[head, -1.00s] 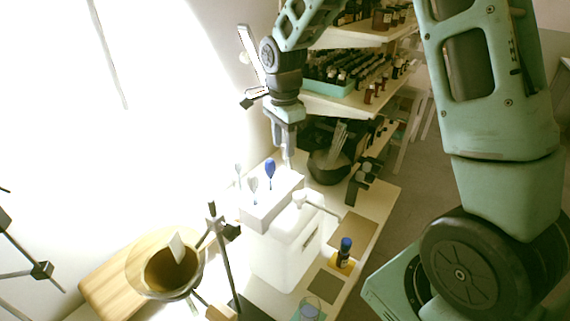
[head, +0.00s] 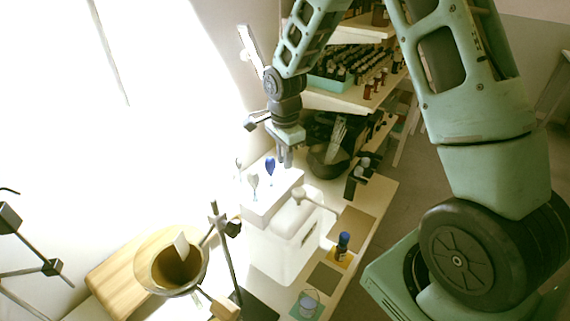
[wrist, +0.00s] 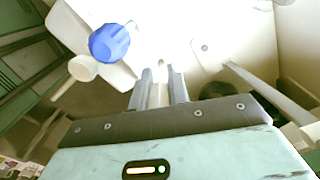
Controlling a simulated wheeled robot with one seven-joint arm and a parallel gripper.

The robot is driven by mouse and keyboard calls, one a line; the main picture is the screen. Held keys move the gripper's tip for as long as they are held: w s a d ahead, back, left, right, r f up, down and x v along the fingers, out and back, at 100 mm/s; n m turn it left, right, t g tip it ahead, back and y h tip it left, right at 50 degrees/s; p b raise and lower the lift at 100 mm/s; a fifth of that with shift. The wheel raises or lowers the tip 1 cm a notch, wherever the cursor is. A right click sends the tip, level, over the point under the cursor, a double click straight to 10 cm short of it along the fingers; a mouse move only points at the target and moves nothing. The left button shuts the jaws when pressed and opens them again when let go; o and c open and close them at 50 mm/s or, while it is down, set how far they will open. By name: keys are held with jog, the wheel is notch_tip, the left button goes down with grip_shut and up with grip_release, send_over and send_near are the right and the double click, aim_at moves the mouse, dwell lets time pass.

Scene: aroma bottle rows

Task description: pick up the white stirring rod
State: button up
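My gripper (head: 285,160) points down over the far end of the white box (head: 262,212), and its two fingers show apart. In the wrist view the fingers (wrist: 159,78) have a gap with a narrow pale strip in it; I cannot tell whether this is the white stirring rod or a surface behind. A pale round-headed piece with a thin stem (wrist: 82,67) lies left of the fingers, next to a blue-headed one (wrist: 110,42). In the head view a pale piece (head: 253,183) and the blue one (head: 269,165) stand on the box, left of my gripper.
A dark bowl (head: 325,165) with pale sticks stands right of my gripper. Shelves of bottles (head: 350,68) rise behind. A white container (head: 290,235), a blue-capped bottle (head: 343,243) and a glass beaker (head: 309,302) stand nearer.

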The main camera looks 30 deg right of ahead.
notch_tip(320, 180, up, 10)
jog(key=b, duration=0.2)
jog(key=shift+b, duration=0.35)
dwell(0.3)
